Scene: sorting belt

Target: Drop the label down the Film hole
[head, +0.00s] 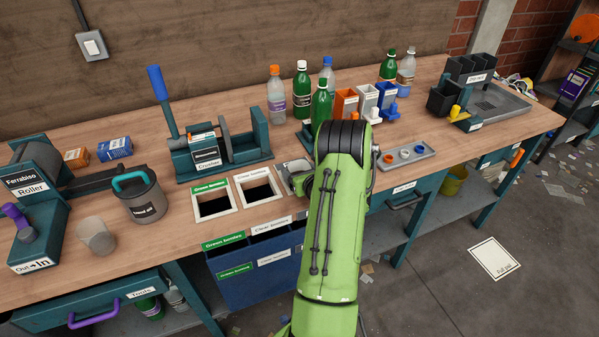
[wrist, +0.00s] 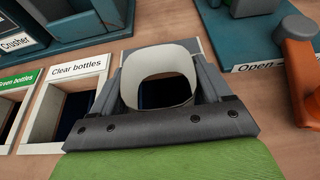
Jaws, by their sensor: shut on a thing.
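The label, a pale curled band (wrist: 160,56) open in the middle, is held between the two dark fingers of my gripper (wrist: 160,82) in the wrist view. Through the band I see a dark square opening (wrist: 158,94) below it, right of the Clear bottles hole. Part of its pale frame shows behind the fingers; its sign is hidden, so I cannot read whether it says Film. The label appears above the opening; its height is hard to tell.
The Green bottles hole (head: 214,204) and the Clear bottles hole (head: 257,188) lie left of my arm. The teal crusher (head: 218,150) stands behind them. Several bottles and small coloured bins stand farther back.

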